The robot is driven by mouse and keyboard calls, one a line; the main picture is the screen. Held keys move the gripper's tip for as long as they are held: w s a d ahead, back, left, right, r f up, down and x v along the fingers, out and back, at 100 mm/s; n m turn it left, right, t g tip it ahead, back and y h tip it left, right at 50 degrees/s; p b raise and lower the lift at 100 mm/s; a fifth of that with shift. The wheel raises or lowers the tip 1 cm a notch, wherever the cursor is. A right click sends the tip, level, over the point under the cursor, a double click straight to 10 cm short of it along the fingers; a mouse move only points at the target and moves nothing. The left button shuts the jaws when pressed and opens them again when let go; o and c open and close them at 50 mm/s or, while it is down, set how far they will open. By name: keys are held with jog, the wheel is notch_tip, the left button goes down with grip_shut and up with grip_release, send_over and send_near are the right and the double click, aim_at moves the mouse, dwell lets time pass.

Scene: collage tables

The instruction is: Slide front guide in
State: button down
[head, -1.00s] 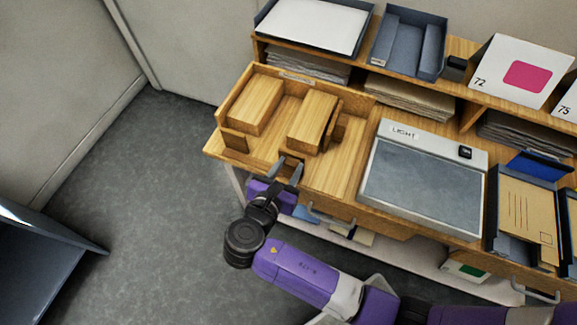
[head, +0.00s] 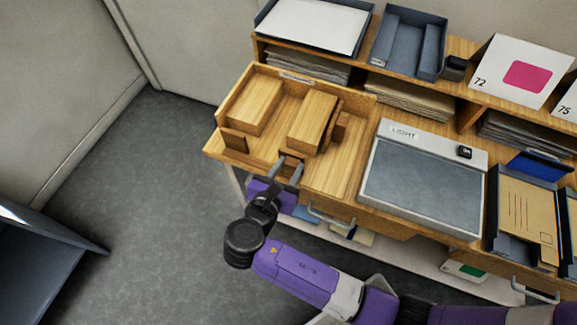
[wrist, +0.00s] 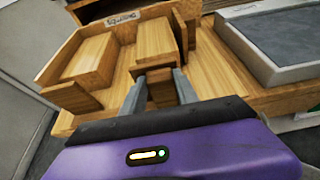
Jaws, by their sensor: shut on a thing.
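The front guide (wrist: 161,92), a small brown wooden piece, stands at the front end of the right wooden block (wrist: 157,40). It also shows in the head view (head: 291,161), partly covered by the fingers. My gripper (head: 286,172) reaches in over the front edge of the wooden tray (head: 330,182) and is shut on the front guide. In the wrist view the two grey fingers of my gripper (wrist: 160,96) lie on either side of it. Whether the guide touches the block behind it is hard to tell.
A left wooden block (head: 254,104) lies in the tray, with a brown upright piece (head: 234,140) at its front. A side guide (head: 334,126) stands right of the right block. A light box (head: 422,188) sits to the right. Bare tray floor lies between the blocks.

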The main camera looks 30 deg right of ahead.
aim_at(294, 156)
jog(key=w+d+p, duration=0.1)
jog(key=w+d, duration=0.1)
jog(key=d, duration=0.1)
jog(key=shift+w+d+r+p, duration=0.15)
jog(key=shift+w+p, duration=0.05)
jog(key=shift+p, duration=0.15)
jog(key=shift+w+d, duration=0.25)
jog(key=shift+d, duration=0.1)
jog(key=c, duration=0.9)
grip_release()
jog(key=shift+d, duration=0.1)
jog(key=shift+s, duration=0.1)
